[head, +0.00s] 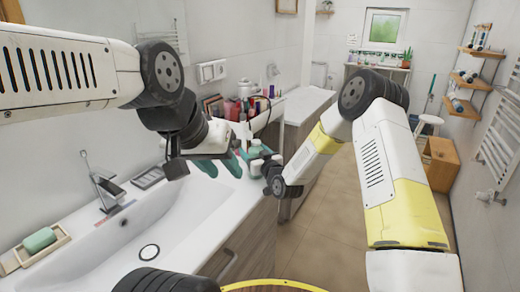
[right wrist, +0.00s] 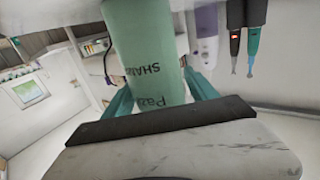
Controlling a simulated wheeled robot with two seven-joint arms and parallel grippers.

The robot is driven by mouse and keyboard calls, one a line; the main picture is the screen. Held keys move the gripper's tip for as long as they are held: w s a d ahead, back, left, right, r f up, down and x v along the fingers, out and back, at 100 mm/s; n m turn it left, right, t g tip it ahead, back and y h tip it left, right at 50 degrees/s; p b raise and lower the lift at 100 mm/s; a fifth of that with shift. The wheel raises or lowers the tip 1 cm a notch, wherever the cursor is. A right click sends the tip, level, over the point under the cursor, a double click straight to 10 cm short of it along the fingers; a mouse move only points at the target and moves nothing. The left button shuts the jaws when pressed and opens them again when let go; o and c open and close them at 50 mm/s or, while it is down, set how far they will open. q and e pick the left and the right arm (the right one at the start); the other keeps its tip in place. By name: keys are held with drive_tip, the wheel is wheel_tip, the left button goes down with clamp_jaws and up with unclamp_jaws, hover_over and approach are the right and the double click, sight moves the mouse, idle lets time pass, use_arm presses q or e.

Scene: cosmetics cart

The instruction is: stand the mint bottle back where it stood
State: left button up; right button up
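The mint bottle (right wrist: 148,45) has dark lettering and fills the middle of the right wrist view, which looks upside down. My right gripper (right wrist: 160,88) has a teal finger against each side of the bottle and is shut on it. The bottle's base is cut off by the frame, so I cannot tell whether it touches the counter. In the head view my right gripper (head: 259,158) is at the counter's right edge, small and partly hidden by its wrist. My left gripper (head: 221,167) has its teal fingers spread, empty, over the counter beside the basin.
A white sink basin (head: 150,225) and a soap dish (head: 42,243) are at the left. Several bottles and books (head: 232,107) stand along the wall behind the grippers. A purple item (right wrist: 205,30) and toothbrushes are close to the bottle.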

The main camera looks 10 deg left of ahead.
drive_tip(key=shift+r, duration=0.1)
drive_tip(key=shift+s+d, duration=0.15)
drive_tip(key=v, duration=1.1)
drive_tip(key=shift+s+d+r, duration=0.1)
drive_tip(key=shift+s+d, duration=0.05)
drive_tip(key=shift+s, duration=0.05)
drive_tip(key=s+d+r+m+g+h, duration=0.1)
drive_tip(key=s+d+r+g+h, duration=0.15)
drive_tip(key=d+r, duration=0.5)
drive_tip(key=s+d+r+m+g+h, duration=0.1)
drive_tip(key=s+d+r+g+h, duration=0.1)
drive_tip(key=s+d+r+h, duration=0.35)
drive_tip(key=s+d+r+m+g, duration=0.2)
drive_tip(key=s+d, duration=0.2)
drive_tip(key=s, duration=0.6)
drive_tip(key=s+d+r+m+g, duration=0.2)
drive_tip(key=s+d, duration=0.3)
drive_tip(key=s, duration=0.6)
drive_tip(key=shift+s+d+r, duration=0.15)
drive_tip(key=shift+s+d, duration=0.05)
